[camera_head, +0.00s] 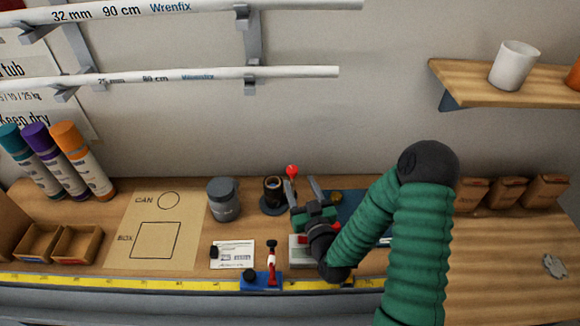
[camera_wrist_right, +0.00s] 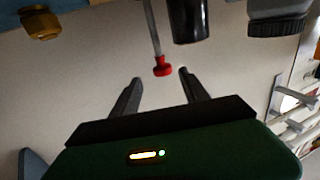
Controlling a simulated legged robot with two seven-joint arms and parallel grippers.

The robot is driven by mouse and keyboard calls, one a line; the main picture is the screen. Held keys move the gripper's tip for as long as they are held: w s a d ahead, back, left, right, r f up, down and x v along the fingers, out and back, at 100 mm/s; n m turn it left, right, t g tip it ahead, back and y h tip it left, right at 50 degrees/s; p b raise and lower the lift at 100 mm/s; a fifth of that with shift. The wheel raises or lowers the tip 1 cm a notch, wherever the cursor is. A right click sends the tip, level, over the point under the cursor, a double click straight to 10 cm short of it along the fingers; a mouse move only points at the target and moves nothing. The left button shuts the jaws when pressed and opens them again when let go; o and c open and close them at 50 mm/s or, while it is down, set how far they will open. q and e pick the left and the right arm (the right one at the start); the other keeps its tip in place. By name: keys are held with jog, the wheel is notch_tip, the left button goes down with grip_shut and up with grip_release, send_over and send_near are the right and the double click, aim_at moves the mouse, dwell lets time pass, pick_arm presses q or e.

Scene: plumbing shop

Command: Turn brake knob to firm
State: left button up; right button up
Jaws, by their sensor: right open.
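No part is plainly marked as the brake knob. A red knob (camera_head: 292,171) on a thin rod stands behind my right gripper (camera_head: 303,190), beside a dark cup-like holder (camera_head: 273,190). In the right wrist view, a red knob (camera_wrist_right: 162,67) on a grey rod shows between and just beyond the open fingers of the right gripper (camera_wrist_right: 155,82); nothing is between the fingertips. A blue fixture (camera_head: 261,280) at the bench's front edge has a black knob (camera_head: 250,273) and a red lever (camera_head: 271,256). My left gripper is out of view.
A grey jar (camera_head: 223,200) stands left of the dark holder. A small brass piece (camera_head: 335,197) lies to the right. My right arm hides part of a pale device (camera_head: 300,252) with red on it. A yellow measuring strip (camera_head: 120,283) runs along the front edge.

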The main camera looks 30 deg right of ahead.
aim_at(291, 166)
jog(key=w, duration=0.2)
jog(key=w+r, duration=0.1)
jog(key=shift+w+d+p, duration=0.15)
jog(key=shift+w+p, duration=0.2)
jog(key=x, duration=0.4)
jog(key=f+x, duration=0.1)
jog(key=x, duration=0.1)
jog(key=shift+d, duration=0.4)
jog(key=shift+a+r, duration=0.15)
jog(key=shift+a, duration=0.2)
jog(key=c, duration=0.7)
jog(key=shift+d, duration=0.1)
grip_shut()
